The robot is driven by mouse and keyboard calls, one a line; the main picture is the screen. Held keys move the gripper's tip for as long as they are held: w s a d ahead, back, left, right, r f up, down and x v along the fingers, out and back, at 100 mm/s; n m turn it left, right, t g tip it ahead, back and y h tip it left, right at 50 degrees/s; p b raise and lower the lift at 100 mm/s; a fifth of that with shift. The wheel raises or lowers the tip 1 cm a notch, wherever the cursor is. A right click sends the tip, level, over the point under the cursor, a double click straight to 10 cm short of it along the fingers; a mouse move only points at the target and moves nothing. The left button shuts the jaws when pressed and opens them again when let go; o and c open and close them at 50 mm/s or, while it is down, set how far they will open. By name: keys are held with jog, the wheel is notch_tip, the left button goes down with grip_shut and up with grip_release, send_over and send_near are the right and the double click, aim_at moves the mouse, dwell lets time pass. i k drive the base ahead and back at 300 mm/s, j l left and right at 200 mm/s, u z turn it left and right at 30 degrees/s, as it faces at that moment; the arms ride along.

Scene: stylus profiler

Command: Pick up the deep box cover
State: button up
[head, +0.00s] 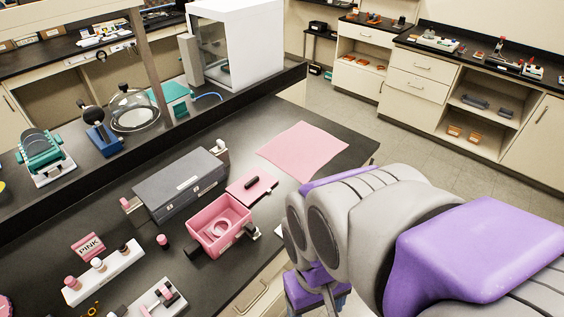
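A flat pink plate with a dark handle, which looks like a box cover (252,187), lies on the black bench. It is just behind and right of an open, deep pink box (206,245) with a ring-shaped piece inside. A long dark grey case (165,197), closed, sits to the left of them. I cannot tell for certain which lid the name deep box cover means. My purple and grey arm fills the lower right, to the right of the pink box. My gripper's fingers do not show.
A pink mat (303,151) lies clear at the bench's right end. A white rack with pink-capped bottles (104,272), a PINK-labelled block (89,247) and small parts stand front left. A glass dome (134,110) and white cabinet (252,45) stand behind.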

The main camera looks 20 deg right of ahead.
aim_at(248, 189)
jog(key=i+l+u, duration=0.15)
jog(key=l+u, duration=0.15)
jog(key=i+l+u, duration=0.15)
jog(key=l+u, duration=0.15)
jog(key=l, duration=0.15)
jog(key=i+l+u, duration=0.1)
jog(key=l+u, duration=0.2)
